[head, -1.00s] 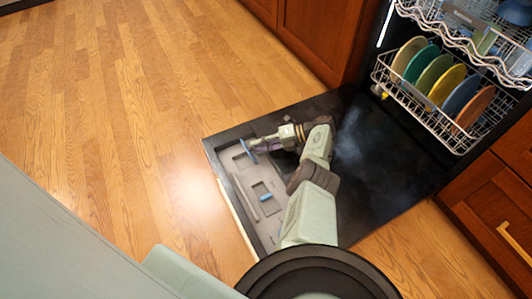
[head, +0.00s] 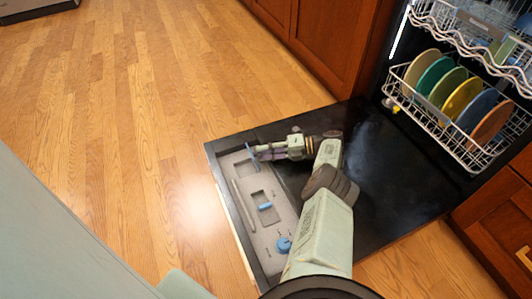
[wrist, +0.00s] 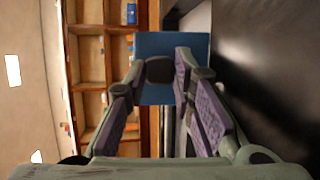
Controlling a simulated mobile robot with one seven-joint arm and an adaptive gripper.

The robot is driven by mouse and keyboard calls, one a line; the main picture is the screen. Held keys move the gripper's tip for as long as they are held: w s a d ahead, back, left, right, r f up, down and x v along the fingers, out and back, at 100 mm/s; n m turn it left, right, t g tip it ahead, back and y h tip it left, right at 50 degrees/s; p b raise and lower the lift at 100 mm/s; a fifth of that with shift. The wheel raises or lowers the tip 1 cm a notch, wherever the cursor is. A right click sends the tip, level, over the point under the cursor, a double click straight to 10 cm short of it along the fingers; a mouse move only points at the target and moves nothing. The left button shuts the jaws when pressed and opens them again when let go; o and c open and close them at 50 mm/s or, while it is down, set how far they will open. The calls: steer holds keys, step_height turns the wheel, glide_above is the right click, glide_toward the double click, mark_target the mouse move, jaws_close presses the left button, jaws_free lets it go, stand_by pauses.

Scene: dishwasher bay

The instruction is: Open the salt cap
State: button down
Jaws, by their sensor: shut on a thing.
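A grey panel (head: 247,207) is set into the inner face of the lowered dishwasher door. At its far end a flat blue flap (head: 250,152) stands up. The flap also shows as a blue square in the wrist view (wrist: 195,45). My gripper (head: 262,152) is at this flap, its fingers shut on it. In the wrist view the fingertips (wrist: 171,68) stand in front of the blue square. A round blue cap (head: 284,244) lies at the panel's near end, apart from my gripper. The labels are too small to read, so I cannot tell which blue part is the salt cap.
A small blue piece (head: 265,206) sits in the panel's middle recess. The black door (head: 395,190) is bare to the right of my arm. The lower rack (head: 450,140) holds several coloured plates. Wooden cabinets (head: 322,45) stand behind. Open floor (head: 130,110) lies to the left.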

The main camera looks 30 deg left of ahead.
stand_by(0.3)
steer(key=c, duration=1.3)
jaws_free()
steer(key=shift+c, duration=0.2)
